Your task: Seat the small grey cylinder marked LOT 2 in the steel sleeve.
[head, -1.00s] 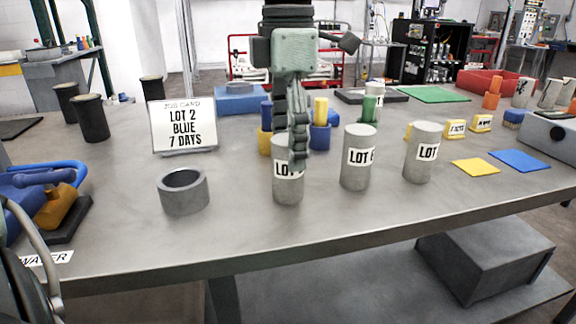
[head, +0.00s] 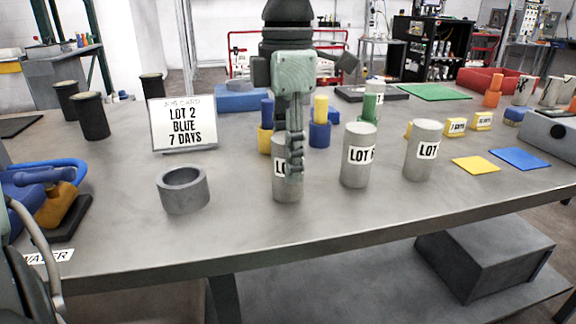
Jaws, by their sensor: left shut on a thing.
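The steel sleeve (head: 183,196) is a short open ring standing upright on the table, left of the gripper, and looks empty. A small grey cylinder (head: 284,192) stands upright right of the sleeve. My left gripper (head: 295,170) comes down over it from above, shut on it, with its fingers covering much of the label. Only "LO" can be read, so its number is hidden. A second grey cylinder (head: 356,176) has a LOT label with an unclear number. A third grey cylinder (head: 421,168) shows only "LOT". My right gripper is not in view.
A job card (head: 183,125) reads LOT 2, BLUE, 7 DAYS. Blue, yellow and green posts stand behind the cylinders. Yellow (head: 476,166) and blue (head: 519,158) squares lie at right. Dark cups (head: 94,118) stand at left. Table between sleeve and held cylinder is clear.

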